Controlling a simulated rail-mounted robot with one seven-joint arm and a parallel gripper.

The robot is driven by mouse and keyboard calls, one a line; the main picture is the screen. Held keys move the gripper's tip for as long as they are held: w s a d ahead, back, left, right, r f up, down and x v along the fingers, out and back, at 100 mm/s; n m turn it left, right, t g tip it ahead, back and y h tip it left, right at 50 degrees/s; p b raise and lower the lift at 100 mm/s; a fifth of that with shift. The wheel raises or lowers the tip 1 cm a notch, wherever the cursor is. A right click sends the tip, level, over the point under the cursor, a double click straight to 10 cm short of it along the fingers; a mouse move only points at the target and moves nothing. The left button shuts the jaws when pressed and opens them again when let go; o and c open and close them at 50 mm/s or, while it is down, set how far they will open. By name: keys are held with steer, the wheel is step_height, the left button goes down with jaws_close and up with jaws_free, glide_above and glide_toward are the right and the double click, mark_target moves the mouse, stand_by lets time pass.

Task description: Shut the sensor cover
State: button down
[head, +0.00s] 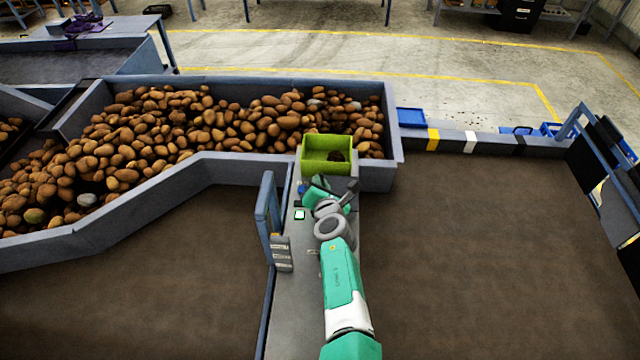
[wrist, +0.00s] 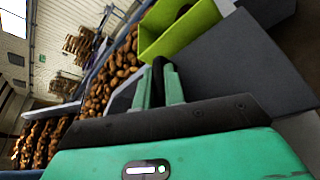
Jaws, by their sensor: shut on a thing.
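My gripper (head: 312,190) is at the far end of the grey ledge, just in front of the green bin. In the wrist view its two green fingers (wrist: 160,85) are closed on a narrow dark part (wrist: 158,68), which may be an edge or handle of the sensor cover. My wrist and hand hide most of this part in the head view. I cannot clearly make out the whole cover or how far open it stands. A small blue piece (head: 301,187) shows beside the gripper.
The green bin (head: 327,142) with a dark lump inside stands close beyond my gripper. A trough (head: 225,160) full of potatoes lies behind and left. An upright blue-grey panel (head: 268,205) and a labelled box (head: 281,254) edge the ledge's left side. Brown belts lie either side.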

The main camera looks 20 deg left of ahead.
steer(key=shift+s+f, duration=0.1)
steer(key=shift+f, duration=0.05)
steer(key=c, duration=1.5)
jaws_free()
steer(key=shift+s+d+r+p, duration=0.15)
steer(key=shift+r+p, duration=0.25)
steer(key=shift+p, duration=0.3)
steer(key=p+v, duration=0.7)
steer(key=shift+s+f, duration=0.15)
